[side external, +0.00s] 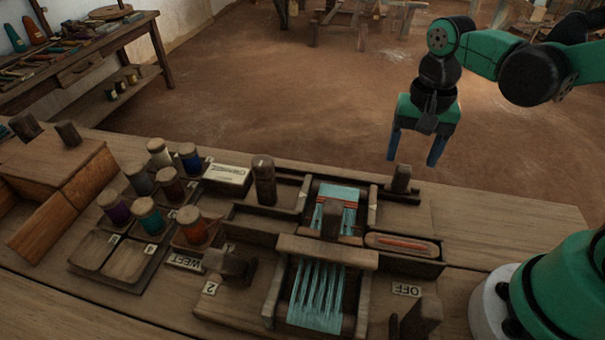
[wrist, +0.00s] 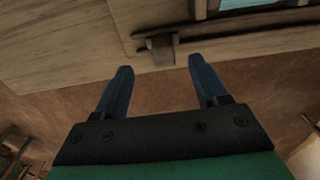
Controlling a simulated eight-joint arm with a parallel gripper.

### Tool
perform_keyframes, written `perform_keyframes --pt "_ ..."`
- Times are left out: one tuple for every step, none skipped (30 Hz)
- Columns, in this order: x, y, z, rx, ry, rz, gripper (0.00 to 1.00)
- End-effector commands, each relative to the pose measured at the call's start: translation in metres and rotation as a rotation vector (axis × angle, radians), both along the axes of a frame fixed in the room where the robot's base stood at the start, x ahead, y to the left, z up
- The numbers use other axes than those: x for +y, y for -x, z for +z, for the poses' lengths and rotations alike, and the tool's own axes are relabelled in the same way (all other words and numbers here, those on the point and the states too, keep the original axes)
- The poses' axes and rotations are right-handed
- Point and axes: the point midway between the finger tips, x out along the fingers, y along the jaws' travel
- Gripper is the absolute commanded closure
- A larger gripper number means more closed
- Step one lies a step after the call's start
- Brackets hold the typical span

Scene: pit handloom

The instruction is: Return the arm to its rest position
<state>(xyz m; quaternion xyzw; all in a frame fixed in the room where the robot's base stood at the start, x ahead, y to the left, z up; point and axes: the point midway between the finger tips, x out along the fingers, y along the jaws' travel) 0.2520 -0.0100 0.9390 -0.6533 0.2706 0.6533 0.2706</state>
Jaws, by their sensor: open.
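My gripper (side external: 411,157) hangs from my green and black arm at the upper right of the side external view. Its two blue fingers point down, apart and empty, above the floor just past the far edge of the loom table. In the wrist view my gripper (wrist: 160,80) also shows both fingers spread, with nothing between them. The loom (side external: 325,250), with teal threads, sits on the wooden table (side external: 500,215). A wooden block (wrist: 163,48) on the loom's edge lies beyond the fingertips in the wrist view. My gripper touches nothing that I can see.
Several thread spools (side external: 170,187) stand in a holder left of the loom. A shuttle (side external: 402,244) lies in a tray at the loom's right. A wooden box (side external: 60,185) is at the far left. Open brown floor (side external: 280,95) lies behind the table.

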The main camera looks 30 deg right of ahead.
Motion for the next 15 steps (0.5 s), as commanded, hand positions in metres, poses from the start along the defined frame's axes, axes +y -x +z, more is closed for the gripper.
perform_keyframes --pt "0.0 0.0003 0.0046 0.0 0.0 0.0 0.34" --pt "0.0 0.0001 0.007 0.0 0.0 0.0 0.34" --pt "0.0 0.0003 0.0095 0.0 0.0 0.0 0.34" --pt "0.0 0.0003 0.0112 0.0 0.0 0.0 0.34" --pt "0.0001 0.0004 0.0124 0.0 0.0 0.0 0.34" --pt "0.0001 0.0004 0.0134 0.0 0.0 0.0 0.34" --pt "0.0 0.0003 0.0139 0.0 0.0 0.0 0.34" --pt "0.0 0.0003 0.0142 0.0 0.0 0.0 0.34" --pt "0.0 0.0003 0.0143 0.0 0.0 0.0 0.34" --pt "0.0 0.0003 0.0142 0.0 0.0 0.0 0.34" --pt "0.0 0.0003 0.0142 0.0 0.0 0.0 0.34" --pt "0.0 0.0003 0.0141 0.0 0.0 0.0 0.34" --pt "0.0 0.0003 0.0141 0.0 0.0 0.0 0.34" --pt "0.0 0.0003 0.0141 0.0 0.0 0.0 0.34" --pt "0.0001 0.0003 0.0143 -0.004 0.0 0.006 0.34"
